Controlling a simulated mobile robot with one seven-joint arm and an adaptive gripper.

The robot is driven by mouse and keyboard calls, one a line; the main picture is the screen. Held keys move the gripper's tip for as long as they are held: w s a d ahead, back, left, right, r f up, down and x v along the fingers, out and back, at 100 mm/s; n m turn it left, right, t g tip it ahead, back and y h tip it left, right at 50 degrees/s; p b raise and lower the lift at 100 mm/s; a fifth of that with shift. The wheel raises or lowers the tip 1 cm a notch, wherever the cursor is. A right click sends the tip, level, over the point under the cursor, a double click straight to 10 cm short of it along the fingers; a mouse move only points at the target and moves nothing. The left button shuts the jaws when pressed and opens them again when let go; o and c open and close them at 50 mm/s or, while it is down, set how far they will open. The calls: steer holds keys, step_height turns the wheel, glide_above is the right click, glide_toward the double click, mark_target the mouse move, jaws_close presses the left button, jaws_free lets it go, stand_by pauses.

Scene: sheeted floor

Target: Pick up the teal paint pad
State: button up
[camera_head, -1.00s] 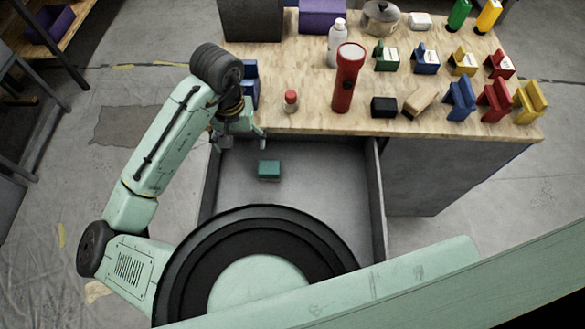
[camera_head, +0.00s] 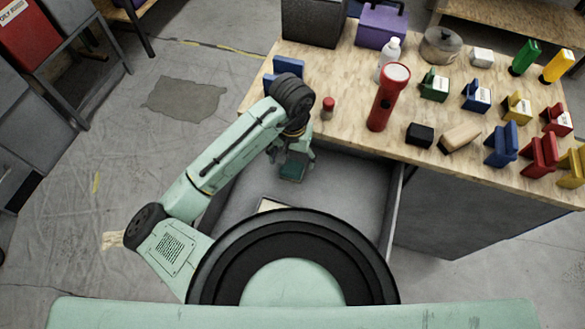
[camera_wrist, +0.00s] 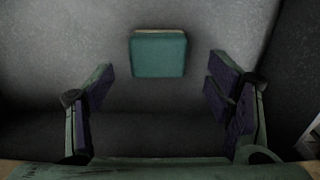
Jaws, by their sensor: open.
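The teal paint pad (camera_head: 292,167) lies on the floor of an open grey drawer (camera_head: 345,187). In the wrist view the pad (camera_wrist: 158,57) shows as a teal block with a pale strip along its far edge. My gripper (camera_head: 296,155) is over the drawer, close to the pad, and partly covers it in the head view. In the wrist view my gripper (camera_wrist: 165,88) is open, with one finger on each side. The pad is centred between the finger lines but ahead of the tips, with clear gaps on both sides. Nothing is held.
A wooden worktop (camera_head: 345,125) stands behind the drawer. On it are a red flashlight (camera_head: 387,98), a small red-capped bottle (camera_head: 327,107), a black block (camera_head: 419,134) and several coloured holders. The drawer's right wall (camera_head: 393,205) stands up beside free drawer floor. A pale flat object (camera_head: 275,205) shows near my base.

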mark_target(293, 165)
step_height(293, 165, down, 4)
steer(key=shift+d+f+p, duration=0.1)
steer(key=shift+d+p, duration=0.05)
steer(key=shift+p, duration=0.25)
steer(key=shift+c, duration=0.3)
steer(key=c, duration=1.2)
steer(key=shift+r, duration=0.25)
step_height(293, 165, up, 10)
steer(key=shift+f+b, duration=0.1)
steer(key=shift+b, duration=0.4)
steer(key=o, duration=0.7)
steer(key=c, duration=0.6)
